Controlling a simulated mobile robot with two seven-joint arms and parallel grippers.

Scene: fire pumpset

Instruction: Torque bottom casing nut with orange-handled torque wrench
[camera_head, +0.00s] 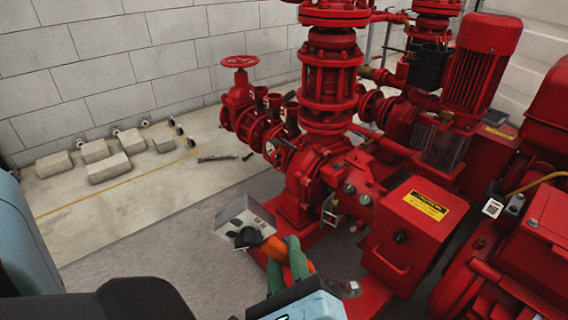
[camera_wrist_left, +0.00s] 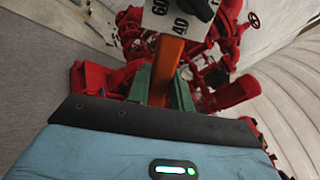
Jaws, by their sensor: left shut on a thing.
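The torque wrench has an orange handle (camera_head: 273,247) and a pale grey head with a dial (camera_head: 243,218). In the left wrist view the orange handle (camera_wrist_left: 165,68) runs up to the head, marked with numbers (camera_wrist_left: 178,16). My left gripper (camera_head: 290,257) is shut on the handle with its green fingers, in front of the pump. The red pump casing (camera_head: 303,185) stands just beyond the wrench, and the head appears apart from it. I cannot single out the bottom casing nut. My right gripper is in neither view.
A red box with a yellow label (camera_head: 415,225) is close on the right, with a red motor (camera_head: 487,50) behind. Pipes and a valve handwheel (camera_head: 239,61) rise behind the casing. Grey blocks (camera_head: 108,167) lie on the floor at left. The grey floor (camera_head: 150,235) left of the wrench is clear.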

